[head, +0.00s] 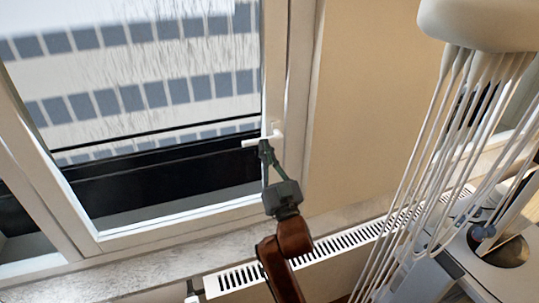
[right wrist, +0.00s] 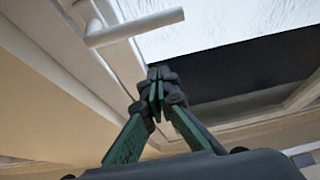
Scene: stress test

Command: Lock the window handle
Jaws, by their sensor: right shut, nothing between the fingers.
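The white window handle (head: 262,139) sits on the right side of the window frame (head: 275,75) in the head view, its lever pointing left, about horizontal. In the right wrist view the handle (right wrist: 135,27) shows at the top, its lever reaching right over the glass. My right gripper (head: 266,150) is just below the handle in the head view. In the right wrist view its fingertips (right wrist: 158,76) are together and empty, below the lever with a visible gap in that picture. Whether it touches the handle in depth is unclear. My left gripper is not in view.
A stone sill (head: 130,278) runs below the window, with a white radiator grille (head: 330,244) beside it. At the right stands a bundle of white rods under a pale cap (head: 480,22). The beige wall (head: 375,90) right of the window is bare.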

